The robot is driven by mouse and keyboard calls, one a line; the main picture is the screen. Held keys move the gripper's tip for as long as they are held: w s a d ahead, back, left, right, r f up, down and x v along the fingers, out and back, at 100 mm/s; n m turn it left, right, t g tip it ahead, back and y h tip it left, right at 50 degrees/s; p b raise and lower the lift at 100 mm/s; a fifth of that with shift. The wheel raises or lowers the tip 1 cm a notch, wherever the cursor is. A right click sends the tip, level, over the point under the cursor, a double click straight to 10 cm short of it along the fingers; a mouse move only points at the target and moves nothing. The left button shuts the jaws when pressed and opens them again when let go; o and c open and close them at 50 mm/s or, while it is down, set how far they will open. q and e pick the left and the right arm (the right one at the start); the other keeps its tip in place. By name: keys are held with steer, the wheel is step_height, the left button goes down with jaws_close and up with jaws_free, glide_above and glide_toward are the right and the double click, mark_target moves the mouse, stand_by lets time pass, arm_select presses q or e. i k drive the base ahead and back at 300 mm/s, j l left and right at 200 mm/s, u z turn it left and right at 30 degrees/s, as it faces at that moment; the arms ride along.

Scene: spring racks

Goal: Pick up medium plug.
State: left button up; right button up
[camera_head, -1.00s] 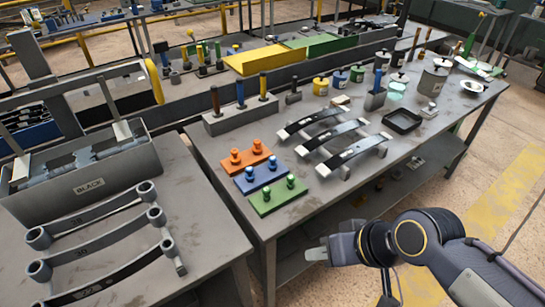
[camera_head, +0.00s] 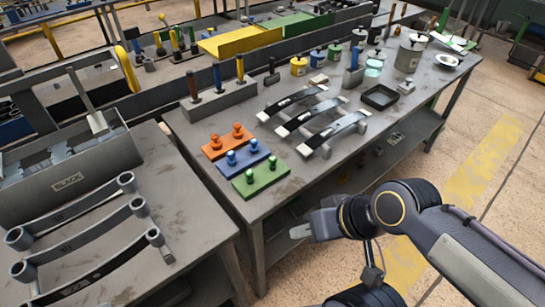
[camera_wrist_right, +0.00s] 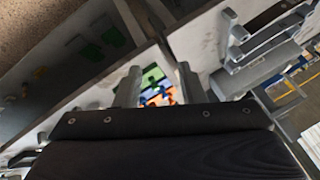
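Three small boards lie at the near end of the right-hand table: an orange one (camera_head: 216,149), a blue one (camera_head: 238,173) and a green one (camera_head: 274,182). Each carries two upright plugs of its own colour: orange plugs (camera_head: 237,130), blue plugs (camera_head: 253,146), green plugs (camera_head: 248,176). I cannot tell by size which is the medium plug. My right gripper (camera_head: 300,231) is beyond the table's near edge, to the lower right of the boards, touching none. In the right wrist view its fingers (camera_wrist_right: 158,82) stand apart and empty, with the boards far off between them. My left gripper is not in view.
Curved leaf springs (camera_head: 320,117) and a black tray (camera_head: 380,97) lie right of the boards. A grey block with upright handles (camera_head: 220,105) stands behind. A left table holds a grey bin (camera_head: 70,175) and more springs (camera_head: 75,240). Floor is clear on the right.

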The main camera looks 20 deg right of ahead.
mark_target(232, 160)
steer(key=l+u, duration=0.15)
steer(key=u, duration=0.8)
steer(key=l+u, duration=0.35)
steer(key=k+l+u, duration=0.1)
steer(key=l+u, duration=0.25)
steer(key=k+l+u, duration=0.15)
steer(key=l+u, duration=0.15)
steer(key=k+l, duration=0.15)
steer(key=l, duration=0.15)
steer(key=k+l+u, duration=0.1)
steer(key=l, duration=0.25)
steer(key=k+l, duration=0.25)
steer(key=l+u, duration=0.05)
